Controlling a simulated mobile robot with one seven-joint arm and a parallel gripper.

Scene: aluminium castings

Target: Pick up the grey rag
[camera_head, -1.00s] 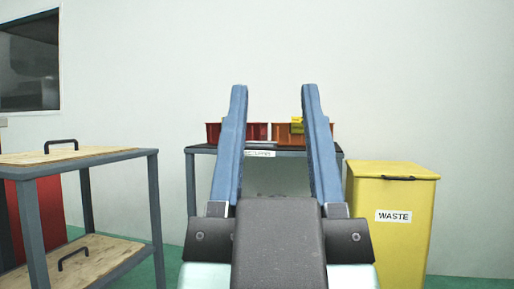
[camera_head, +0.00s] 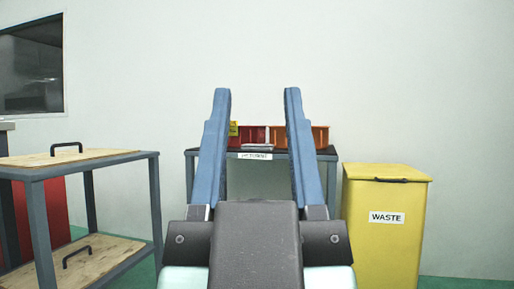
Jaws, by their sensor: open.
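My gripper (camera_head: 256,92) is open and empty in the middle of the head view, its two blue fingers pointing up and apart. Behind it, well away, stands a dark-topped table with a white label (camera_head: 255,156). I cannot see a grey rag in this view. A small pale grey flat item (camera_head: 257,146) lies at the table's front between the fingers, too small to tell what it is. My gripper and arm hide part of the table.
On the table are a red bin (camera_head: 251,135) and an orange bin (camera_head: 278,137). A yellow waste bin (camera_head: 386,240) stands to the right. A two-level cart with wooden boards (camera_head: 95,155) stands at the left. Green floor shows between cart and table.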

